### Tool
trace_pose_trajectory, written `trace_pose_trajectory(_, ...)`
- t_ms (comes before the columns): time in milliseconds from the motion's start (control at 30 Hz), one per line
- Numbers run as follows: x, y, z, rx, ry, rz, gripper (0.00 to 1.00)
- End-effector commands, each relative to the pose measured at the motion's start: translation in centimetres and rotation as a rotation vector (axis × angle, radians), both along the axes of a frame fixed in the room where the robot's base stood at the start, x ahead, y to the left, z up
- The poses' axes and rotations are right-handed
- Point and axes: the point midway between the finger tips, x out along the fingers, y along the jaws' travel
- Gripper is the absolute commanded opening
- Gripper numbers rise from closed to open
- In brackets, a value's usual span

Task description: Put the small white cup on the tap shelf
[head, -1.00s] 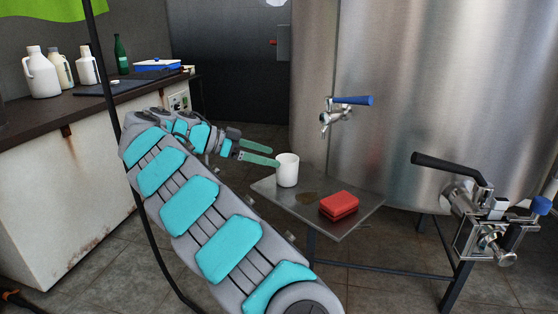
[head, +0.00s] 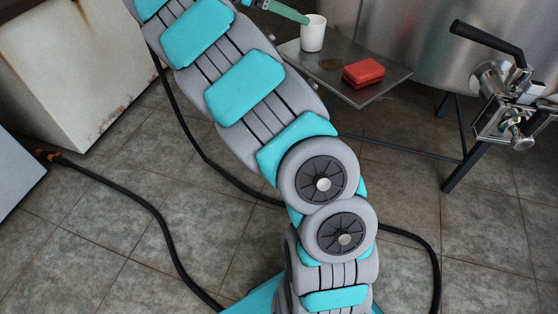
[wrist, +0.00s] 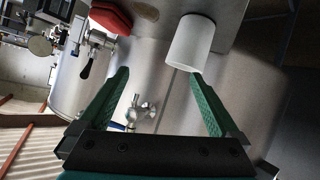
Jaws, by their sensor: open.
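The small white cup (head: 313,36) stands upright near the left corner of the grey metal tap shelf (head: 328,72). A red sponge-like block (head: 363,72) lies on the same shelf, right of the cup. At the top edge of the head view, a green finger of my gripper (head: 287,11) reaches toward the cup's upper left side. In the wrist view, which looks upside down, my gripper (wrist: 158,77) is open with nothing between its fingers. The cup (wrist: 191,43) is just beyond the right fingertip; I cannot tell whether they touch.
The steel tank (head: 420,45) stands behind the shelf. A large valve with a black handle (head: 487,44) juts out at right. A tap (wrist: 140,110) shows between my fingers in the wrist view. Black hoses (head: 130,205) lie on the tiled floor.

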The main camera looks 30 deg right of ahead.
Motion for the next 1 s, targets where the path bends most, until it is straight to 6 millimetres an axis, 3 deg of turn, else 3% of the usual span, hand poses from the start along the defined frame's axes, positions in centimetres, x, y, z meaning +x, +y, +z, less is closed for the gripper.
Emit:
trace_pose_trajectory(267,-7.8,1.2,-0.7,0.290,0.208,0.146,0.98)
trace_pose_trajectory(467,-14.2,4.0,-3.6,0.562,0.341,0.339,0.98)
trace_pose_trajectory(667,-20.0,8.6,-7.6,0.819,0.442,0.608,0.98)
trace_pose_trajectory(1000,-29.5,19.1,-14.9,1.161,0.578,1.175,0.98)
